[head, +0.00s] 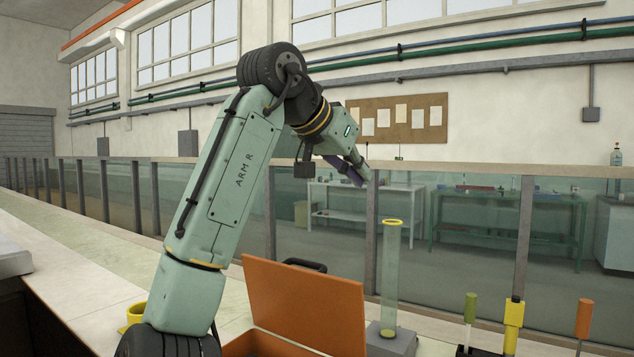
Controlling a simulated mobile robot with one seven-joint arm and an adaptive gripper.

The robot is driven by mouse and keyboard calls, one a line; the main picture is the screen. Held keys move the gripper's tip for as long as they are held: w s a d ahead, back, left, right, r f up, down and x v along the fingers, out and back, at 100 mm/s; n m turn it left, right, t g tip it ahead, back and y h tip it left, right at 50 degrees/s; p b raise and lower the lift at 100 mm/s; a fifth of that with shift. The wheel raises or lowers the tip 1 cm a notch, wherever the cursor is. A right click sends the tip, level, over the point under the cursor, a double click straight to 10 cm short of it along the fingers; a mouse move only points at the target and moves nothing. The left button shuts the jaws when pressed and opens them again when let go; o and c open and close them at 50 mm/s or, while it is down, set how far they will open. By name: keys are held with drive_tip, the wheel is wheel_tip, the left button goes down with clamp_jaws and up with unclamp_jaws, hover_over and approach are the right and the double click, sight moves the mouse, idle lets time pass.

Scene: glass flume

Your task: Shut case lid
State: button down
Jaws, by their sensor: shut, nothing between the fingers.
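An orange case (262,346) sits on the counter at the lower middle of the head view, cut off by the bottom edge. Its orange lid (308,305) stands raised and leans back, and a dark handle shows behind its top edge. My gripper (362,178) is in the air above and to the right of the lid, apart from it. Its fingers are shut and hold nothing, pointing down to the right. The inside of the case is mostly out of view.
A tall clear cylinder with a yellow rim (391,275) stands just right of the lid. Several coloured-handled tools (513,325) stand upright farther right. A yellow cup (135,315) is at the left, beside my arm. A glass wall (450,250) runs behind the counter.

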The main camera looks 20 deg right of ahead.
drive_tip(key=w+a+f+n+y, duration=0.25)
drive_tip(key=w+a+f, duration=0.2)
drive_tip(key=a, duration=0.45)
drive_tip(key=s+f+p+x, duration=0.1)
drive_tip(key=p+x, duration=0.1)
drive_tip(key=x, duration=0.8)
drive_tip(key=shift+m+y, duration=0.25)
drive_tip(key=shift+y, duration=0.2)
drive_tip(key=a, duration=0.1)
drive_tip(key=s+a+f, duration=0.1)
drive_tip(key=s+a, duration=0.1)
drive_tip(key=shift+s+a+f+p, duration=0.2)
drive_tip(key=shift+s+f+p, duration=0.1)
drive_tip(key=shift+p, duration=0.1)
